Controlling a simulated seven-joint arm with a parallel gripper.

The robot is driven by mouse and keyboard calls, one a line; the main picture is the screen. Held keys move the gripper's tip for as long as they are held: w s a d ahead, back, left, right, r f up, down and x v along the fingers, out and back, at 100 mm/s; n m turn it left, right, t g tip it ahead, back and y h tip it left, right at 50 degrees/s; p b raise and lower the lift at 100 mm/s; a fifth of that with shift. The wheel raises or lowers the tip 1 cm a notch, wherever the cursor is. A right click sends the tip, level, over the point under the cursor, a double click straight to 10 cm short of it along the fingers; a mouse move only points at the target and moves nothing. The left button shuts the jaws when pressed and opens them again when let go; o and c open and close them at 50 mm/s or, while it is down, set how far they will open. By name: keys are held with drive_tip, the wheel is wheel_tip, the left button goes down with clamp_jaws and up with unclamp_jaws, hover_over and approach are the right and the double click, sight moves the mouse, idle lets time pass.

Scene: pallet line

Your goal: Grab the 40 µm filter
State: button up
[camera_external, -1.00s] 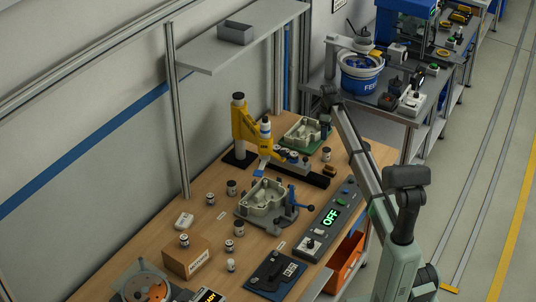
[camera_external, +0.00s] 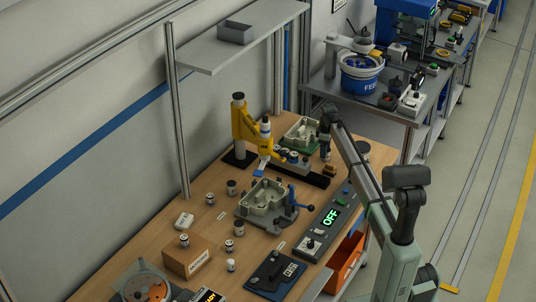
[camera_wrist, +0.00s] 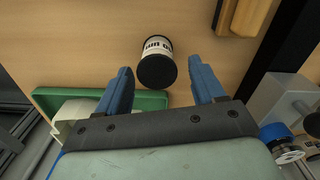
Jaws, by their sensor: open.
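A small filter cylinder (camera_wrist: 157,68) with black ends and a white printed label shows in the wrist view, ahead of and between my fingertips. Its label is upside down and I cannot read the number surely. My gripper (camera_wrist: 161,80) is open, with one blue finger on each side of the filter's near end; I cannot tell if either touches it. In the external view, my gripper (camera_external: 326,138) hangs over the far right part of the bench, above that filter (camera_external: 326,155). Other similar cylinders (camera_external: 232,187) stand on the bench, their labels too small to read.
A green tray with a pale housing (camera_external: 301,131) lies just left of my gripper. A yellow press (camera_external: 246,128) and a black rail with small parts (camera_external: 305,172) stand nearby. A second housing in a fixture (camera_external: 265,197) and a control box (camera_external: 331,217) are nearer.

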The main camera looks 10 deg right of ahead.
wheel_tip(320, 180, down, 3)
drive_tip(key=shift+d+f, duration=0.15)
drive_tip(key=shift+f, duration=0.05)
drive_tip(key=c, duration=1)
drive_tip(key=shift+r, duration=0.1)
